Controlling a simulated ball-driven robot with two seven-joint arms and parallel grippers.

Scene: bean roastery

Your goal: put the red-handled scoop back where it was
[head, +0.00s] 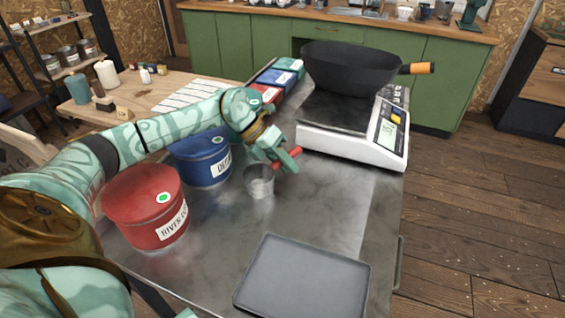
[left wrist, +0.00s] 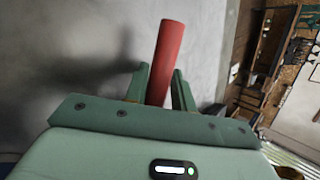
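The red-handled scoop (head: 260,181) has a small grey metal cup and shows in the middle of the steel table (head: 210,240), right of the blue tub. Its red handle points up and right. My left gripper (head: 287,160) is at the handle with a finger on either side. In the left wrist view the red handle (left wrist: 166,60) stands between the two fingertips (left wrist: 160,88), which close on it with hardly any gap. The cup is hidden there. I cannot tell whether the cup touches the table.
A red tub (head: 146,208) and a blue tub (head: 201,160) stand left of the scoop. A grey tray (head: 305,280) lies in front. A scale (head: 350,143) carrying a dark pan (head: 350,70) is behind right. Coloured packs (head: 270,80) line the back. Steel between scoop and tray is clear.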

